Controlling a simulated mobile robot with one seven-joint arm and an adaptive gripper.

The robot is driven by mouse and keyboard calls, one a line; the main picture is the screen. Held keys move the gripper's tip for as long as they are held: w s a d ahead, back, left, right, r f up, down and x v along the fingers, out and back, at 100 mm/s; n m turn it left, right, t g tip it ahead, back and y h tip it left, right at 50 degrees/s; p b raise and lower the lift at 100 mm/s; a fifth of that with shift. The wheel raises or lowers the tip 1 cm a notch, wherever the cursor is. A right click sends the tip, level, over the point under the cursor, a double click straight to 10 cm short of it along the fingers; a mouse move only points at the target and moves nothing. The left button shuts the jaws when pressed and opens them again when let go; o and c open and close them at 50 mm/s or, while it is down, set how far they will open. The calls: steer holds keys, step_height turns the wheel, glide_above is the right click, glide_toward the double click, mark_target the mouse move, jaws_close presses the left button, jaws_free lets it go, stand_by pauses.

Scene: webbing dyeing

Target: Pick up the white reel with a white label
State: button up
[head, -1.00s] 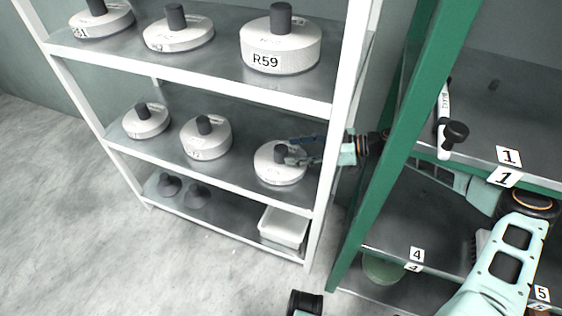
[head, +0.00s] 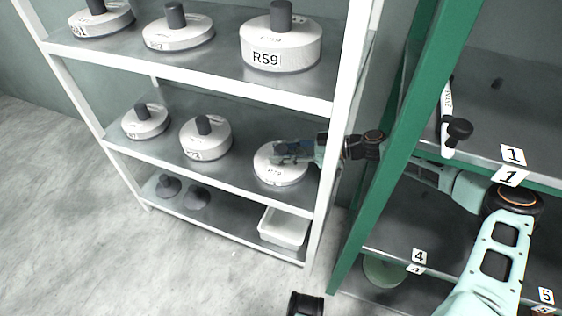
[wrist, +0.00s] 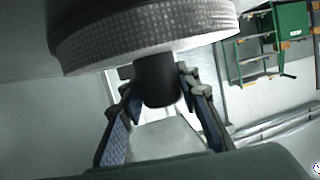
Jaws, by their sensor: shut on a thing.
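The white reel (head: 267,173) with a white label on its side stands at the right end of the middle shelf (head: 240,172). The label's dark print is too small to read surely. My gripper (head: 284,153) reaches in from the right, over the reel's top, and hides its knob in the head view. In the wrist view the reel (wrist: 150,32) fills the top, and its dark knob (wrist: 158,80) is between the two fingers of my gripper (wrist: 154,86), which is shut on it. I cannot tell whether the reel is clear of the shelf.
Two white reels (head: 206,138) (head: 145,121) stand left on the same shelf. Larger reels, one marked R59 (head: 281,46), stand above. A white bin (head: 283,228) is below. The white rack post (head: 340,130) and green post (head: 385,150) are close to my arm.

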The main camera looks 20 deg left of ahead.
mark_target(281, 148)
jaws_close()
steer(key=shift+r, duration=0.15)
steer(key=shift+r+p, duration=0.3)
steer(key=shift+r, duration=0.3)
step_height(281, 148, up, 2)
steer(key=shift+r+p, duration=0.15)
steer(key=shift+p, duration=0.25)
steer(key=d, duration=0.6)
steer(key=w+d+p, duration=0.1)
steer(key=d, duration=0.5)
steer(key=w+d, duration=0.1)
steer(key=d, duration=0.5)
steer(key=shift+w+p, duration=0.1)
steer(key=shift+p, duration=0.2)
steer(key=shift+a, duration=0.1)
